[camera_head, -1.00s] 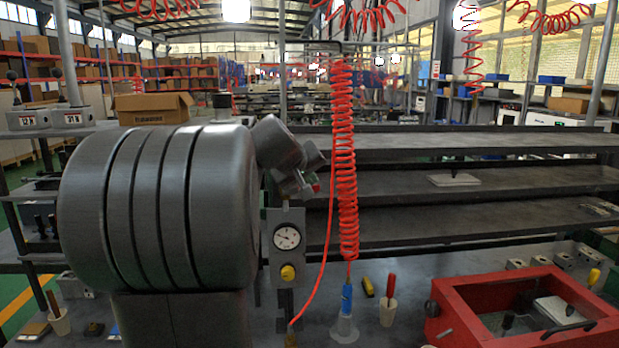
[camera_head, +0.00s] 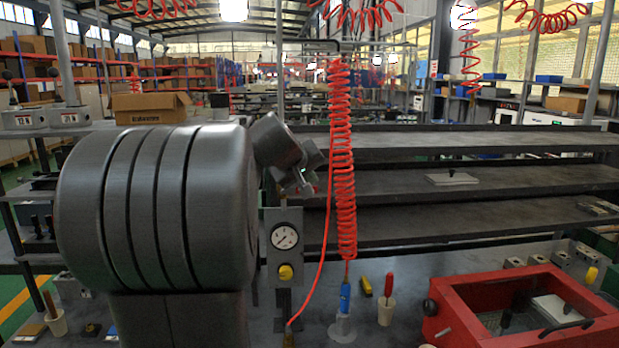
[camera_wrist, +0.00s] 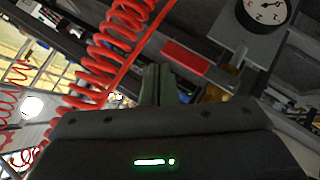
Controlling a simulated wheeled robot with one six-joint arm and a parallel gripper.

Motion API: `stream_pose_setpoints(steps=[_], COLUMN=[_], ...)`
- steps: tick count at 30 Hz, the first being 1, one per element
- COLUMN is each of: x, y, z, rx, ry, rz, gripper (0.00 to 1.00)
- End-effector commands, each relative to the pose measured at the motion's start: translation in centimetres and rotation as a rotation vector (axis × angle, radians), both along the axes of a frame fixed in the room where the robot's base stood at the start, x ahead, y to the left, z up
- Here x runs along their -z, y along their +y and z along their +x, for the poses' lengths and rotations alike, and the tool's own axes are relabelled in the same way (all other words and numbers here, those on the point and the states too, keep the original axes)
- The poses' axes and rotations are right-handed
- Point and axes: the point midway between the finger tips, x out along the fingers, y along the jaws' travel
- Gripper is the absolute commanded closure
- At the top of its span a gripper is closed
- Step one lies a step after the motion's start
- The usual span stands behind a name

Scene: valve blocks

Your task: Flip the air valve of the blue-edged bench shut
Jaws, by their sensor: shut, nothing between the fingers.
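A grey panel stands at the middle of the head view, with a round white gauge (camera_head: 284,236) and a yellow knob (camera_head: 285,272) below it. A red bar (camera_wrist: 187,58), which looks like the valve's lever, lies just beyond my fingers in the wrist view, beside the gauge (camera_wrist: 267,9). My gripper (camera_head: 303,188) is above the panel, near its top edge. In the wrist view my gripper (camera_wrist: 158,72) is shut and empty, its fingers close together. I cannot tell whether they touch the red bar. The valve body is mostly hidden, and no blue bench edge is clear.
A coiled red hose (camera_head: 342,160) hangs right beside my gripper, and a thin red line runs down to the bench. A red open box (camera_head: 460,310) stands at the lower right. Several dark shelves (camera_head: 450,190) lie behind. Small cups and tools stand on the bench.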

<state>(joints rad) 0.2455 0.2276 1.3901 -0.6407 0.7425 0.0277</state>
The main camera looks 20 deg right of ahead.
Motion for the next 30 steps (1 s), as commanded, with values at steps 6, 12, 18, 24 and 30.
stream_pose_setpoints(steps=[6, 12, 18, 24, 30], x=[-4.0, -6.7, -9.2, -10.3, -10.5], y=[0.2, 1.0, 1.5, 1.8, 1.8], z=[-0.2, -3.5, -5.9, -7.0, -7.1], rx=[-0.002, -0.002, -0.002, -0.002, -0.002], ry=[-0.002, -0.008, -0.005, -0.004, -0.001], rz=[-0.001, -0.001, -0.001, 0.0, 0.0], gripper=[1.0, 1.0, 1.0, 1.0, 1.0])
